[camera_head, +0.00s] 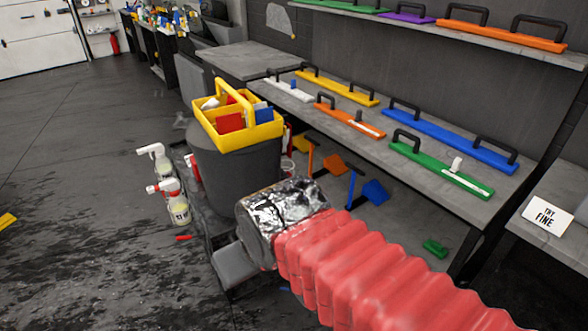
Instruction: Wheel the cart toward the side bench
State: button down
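The cart (203,212) is a low dark platform, partly hidden behind the bucket and my arm. It bears a dark grey bucket (236,175) with a yellow caddy (240,132) on top. The side bench seems to be the grey bench (365,160) along the wall, right of the bucket. My arm comes in from the lower right in a red ribbed sleeve, ending in a silver foil-wrapped part in front of the bucket. A grey block, seemingly my gripper (235,266), shows beyond the foil, close to the cart's near edge. Its fingers cannot be made out, nor whether it touches the cart.
White-topped spray bottles (178,205) stand left of the bucket. A sign (546,215) stands at right. The dark floor (80,150) at left is mostly clear.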

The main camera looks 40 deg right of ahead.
aim_at(228, 178)
jog(key=z, duration=0.1)
jog(key=i, duration=1)
jog(key=u, duration=0.1)
